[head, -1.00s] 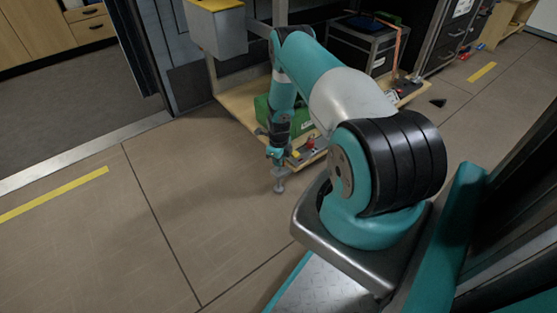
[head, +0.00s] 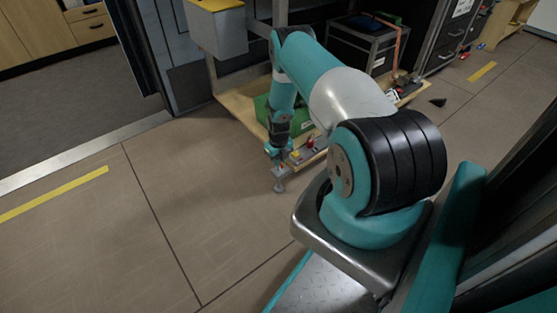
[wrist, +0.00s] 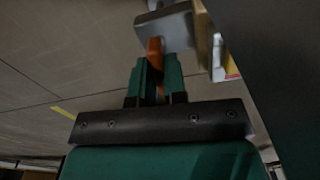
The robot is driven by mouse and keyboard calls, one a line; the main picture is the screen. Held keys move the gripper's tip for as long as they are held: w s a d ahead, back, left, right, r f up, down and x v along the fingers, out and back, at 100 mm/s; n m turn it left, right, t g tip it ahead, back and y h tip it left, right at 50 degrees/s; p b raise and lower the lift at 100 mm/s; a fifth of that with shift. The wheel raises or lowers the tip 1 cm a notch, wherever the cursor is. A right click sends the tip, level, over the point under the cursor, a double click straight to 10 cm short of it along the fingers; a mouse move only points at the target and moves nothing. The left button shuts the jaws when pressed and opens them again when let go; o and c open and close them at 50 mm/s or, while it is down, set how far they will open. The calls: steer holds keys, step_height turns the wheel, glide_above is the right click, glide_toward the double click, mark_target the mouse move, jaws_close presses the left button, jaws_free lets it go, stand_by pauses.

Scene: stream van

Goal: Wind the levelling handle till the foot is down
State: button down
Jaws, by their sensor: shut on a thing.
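My gripper (head: 274,152) is at the near left corner of a low wooden platform, just above the levelling foot (head: 280,186). In the wrist view the two green fingers (wrist: 155,82) are shut on the orange handle (wrist: 155,50). The handle joins a grey metal block (wrist: 165,27) beside the platform edge. The foot is a small grey piece low at the floor in the head view; I cannot tell whether it touches the floor. The fingers hide part of the handle.
The wooden platform (head: 236,103) carries a green box (head: 262,110), a small red item (head: 310,143) and a dark framed unit (head: 360,45). A grey box with a yellow top (head: 217,30) stands above its left end. The floor to the left is clear.

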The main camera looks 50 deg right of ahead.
steer(key=shift+w, duration=0.2)
steer(key=c, duration=1.3)
jaws_free()
steer(key=shift+o, duration=0.7)
steer(key=shift+s, duration=0.15)
step_height(320, 180, up, 18)
steer(key=p, duration=0.6)
steer(key=shift+f+p, duration=0.25)
steer(key=shift+p, duration=0.1)
